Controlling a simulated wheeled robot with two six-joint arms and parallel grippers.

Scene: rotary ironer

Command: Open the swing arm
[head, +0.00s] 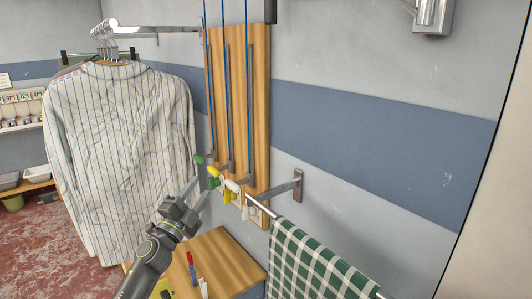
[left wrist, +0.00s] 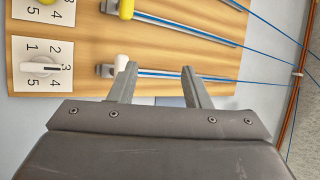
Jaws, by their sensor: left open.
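No part is plainly marked as the swing arm. One candidate is a metal rail (head: 258,207) on a wall bracket (head: 298,185), with a green checked cloth over it. Another is a metal arm (head: 140,30) at the upper left, carrying hangers. My right gripper is not in view.
The board carries blue cords with green (head: 199,159), yellow (head: 214,171) and white knobs, plus numbered dials (left wrist: 40,67). Striped shirts (head: 120,150) hang at the left. A small wooden table (head: 228,252) stands below the board. The checked cloth (head: 310,265) hangs at the lower right.

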